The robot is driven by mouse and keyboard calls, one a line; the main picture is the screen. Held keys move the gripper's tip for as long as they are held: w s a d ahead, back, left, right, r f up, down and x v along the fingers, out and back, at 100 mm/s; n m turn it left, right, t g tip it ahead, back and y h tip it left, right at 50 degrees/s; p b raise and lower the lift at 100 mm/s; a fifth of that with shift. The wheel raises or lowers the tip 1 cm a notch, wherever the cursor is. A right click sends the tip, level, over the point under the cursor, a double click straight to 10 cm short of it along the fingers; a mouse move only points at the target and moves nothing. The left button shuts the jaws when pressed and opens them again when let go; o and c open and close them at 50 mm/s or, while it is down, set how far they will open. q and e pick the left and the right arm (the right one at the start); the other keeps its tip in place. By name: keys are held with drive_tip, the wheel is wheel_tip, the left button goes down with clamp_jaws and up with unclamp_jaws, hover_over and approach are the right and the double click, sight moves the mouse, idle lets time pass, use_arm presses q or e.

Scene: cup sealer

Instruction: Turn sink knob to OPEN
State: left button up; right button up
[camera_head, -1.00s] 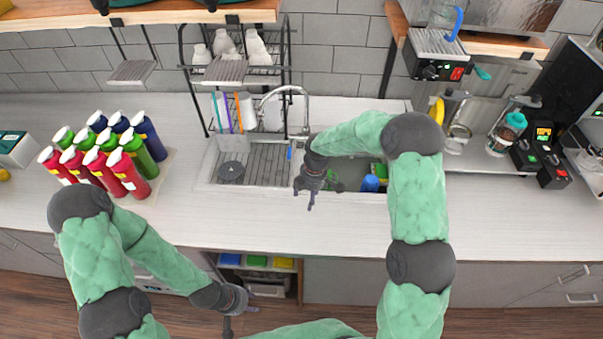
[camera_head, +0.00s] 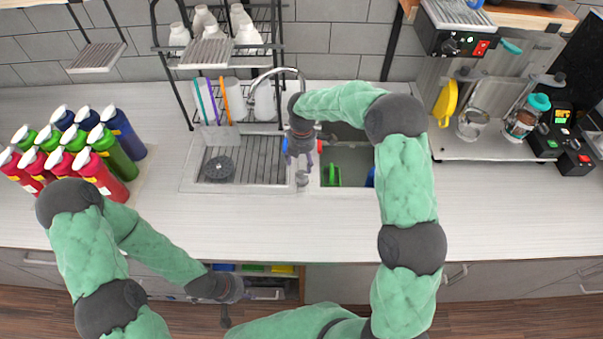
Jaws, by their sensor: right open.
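The sink (camera_head: 186,175) is set in the counter, with a ribbed drainboard side on the left and a basin (camera_head: 345,158) on the right. The curved metal faucet (camera_head: 276,71) rises behind it. My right gripper (camera_head: 300,157) is open, pointing down at the divider between the two sides, close to the faucet's end. Small blue (camera_head: 286,145) and red (camera_head: 319,146) bits show on either side of it, possibly the knob's marks. The knob itself is mostly hidden, and contact cannot be told. My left gripper (camera_head: 225,315) hangs in front of the counter, away from the sink; its jaws are unclear.
Several red, green and blue bottles (camera_head: 108,163) stand at the left. A rack (camera_head: 165,60) with white bottles and cups stands behind the sink. A green item (camera_head: 331,176) lies in the basin. The counter front (camera_head: 300,225) is clear. Machines (camera_head: 575,160) stand at the right.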

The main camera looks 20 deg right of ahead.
sight(302, 175)
wheel_tip(302, 175, down, 8)
drive_tip(key=shift+w+f, duration=0.15)
idle(0.3)
drive_tip(key=c, duration=1.1)
